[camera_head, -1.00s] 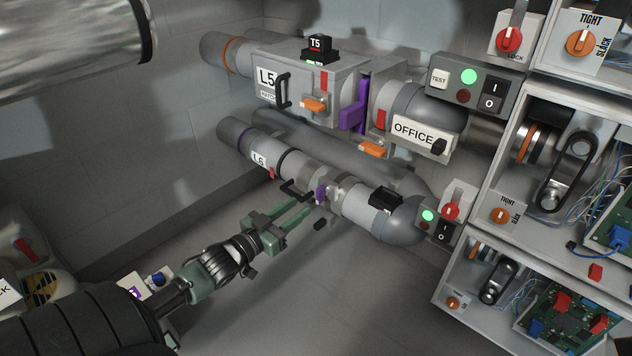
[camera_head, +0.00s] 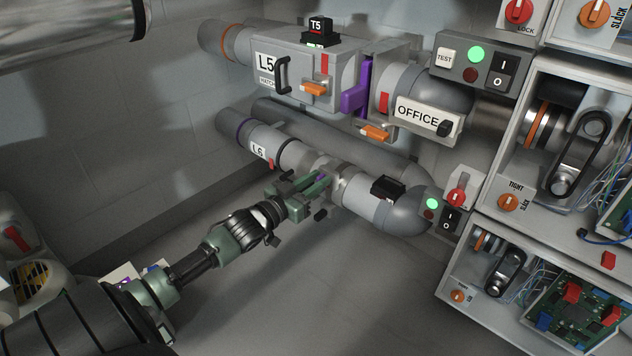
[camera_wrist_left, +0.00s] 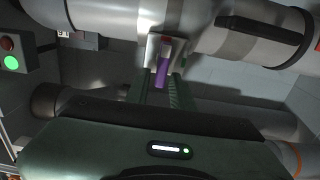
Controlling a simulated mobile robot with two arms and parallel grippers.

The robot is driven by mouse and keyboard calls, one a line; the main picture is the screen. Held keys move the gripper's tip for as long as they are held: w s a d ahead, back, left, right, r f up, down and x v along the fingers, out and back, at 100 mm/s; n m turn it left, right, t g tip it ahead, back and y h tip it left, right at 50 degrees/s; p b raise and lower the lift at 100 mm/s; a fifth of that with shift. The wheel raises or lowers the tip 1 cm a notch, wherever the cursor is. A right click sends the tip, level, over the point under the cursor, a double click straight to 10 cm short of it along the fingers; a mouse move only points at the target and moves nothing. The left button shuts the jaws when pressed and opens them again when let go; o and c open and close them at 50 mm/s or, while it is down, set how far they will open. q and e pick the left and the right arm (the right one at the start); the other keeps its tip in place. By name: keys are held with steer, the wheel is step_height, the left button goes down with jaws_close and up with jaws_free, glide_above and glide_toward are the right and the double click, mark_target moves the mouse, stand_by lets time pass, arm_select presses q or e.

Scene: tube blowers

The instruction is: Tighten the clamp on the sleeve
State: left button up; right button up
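The sleeve (camera_head: 326,165) is a pale band on the lower grey L6 pipe, left of the black box. Its clamp has a small purple lever (camera_head: 320,178), partly hidden by my left gripper in the head view. My left gripper (camera_head: 318,188) is green and reaches the lever from the lower left. In the left wrist view the purple lever (camera_wrist_left: 162,74) hangs from a pale bracket under the pipe. My right gripper is in neither view.
Above is the L5 hatch box (camera_head: 300,77) with a larger purple lever (camera_head: 356,92). A control box with a red knob (camera_head: 457,198) stands right of the L6 pipe's end. Open cabinets (camera_head: 470,263) fill the right side. The floor below the pipe is clear.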

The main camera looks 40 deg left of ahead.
arm_select(q)
jaws_close()
